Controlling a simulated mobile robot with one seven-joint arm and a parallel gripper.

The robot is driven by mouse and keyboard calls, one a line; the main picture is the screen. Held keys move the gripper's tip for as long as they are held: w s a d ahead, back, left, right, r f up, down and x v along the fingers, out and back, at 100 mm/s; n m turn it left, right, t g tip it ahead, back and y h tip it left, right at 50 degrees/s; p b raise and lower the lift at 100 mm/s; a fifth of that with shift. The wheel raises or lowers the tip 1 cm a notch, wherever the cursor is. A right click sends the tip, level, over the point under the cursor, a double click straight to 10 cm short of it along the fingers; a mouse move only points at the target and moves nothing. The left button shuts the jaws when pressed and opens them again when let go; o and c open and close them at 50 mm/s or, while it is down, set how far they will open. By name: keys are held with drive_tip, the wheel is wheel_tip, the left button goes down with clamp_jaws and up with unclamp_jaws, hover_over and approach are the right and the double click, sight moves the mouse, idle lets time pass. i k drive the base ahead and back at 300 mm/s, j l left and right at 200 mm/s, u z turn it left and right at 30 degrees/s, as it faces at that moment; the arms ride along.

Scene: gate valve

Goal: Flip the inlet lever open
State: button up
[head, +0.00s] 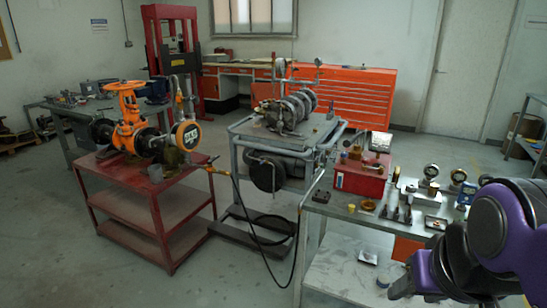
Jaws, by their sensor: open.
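The orange gate valve (128,125) with its handwheel on top stands on a red metal cart (110,172) at the left. A small fitting with what looks like a short yellow-orange lever (211,164) is at the right end of this assembly, where a black hose (238,205) joins. This may be the inlet lever; its angle is too small to tell. My purple and black arm fills the lower right corner, far from the valve. I see no gripper fingers.
A grey steel cart (243,133) with a pump-like machine stands in the middle. A workbench (335,206) with a red box (360,178), gauges and small parts is at the right. The hose hangs to the floor between them. Floor is open at front left.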

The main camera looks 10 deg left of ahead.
sight(210, 162)
drive_tip(key=i+j+u, duration=0.35)
drive_tip(key=i+u, duration=0.35)
drive_tip(key=i+j+u, duration=0.2)
drive_tip(key=i, duration=1.45)
drive_tip(key=l, duration=0.1)
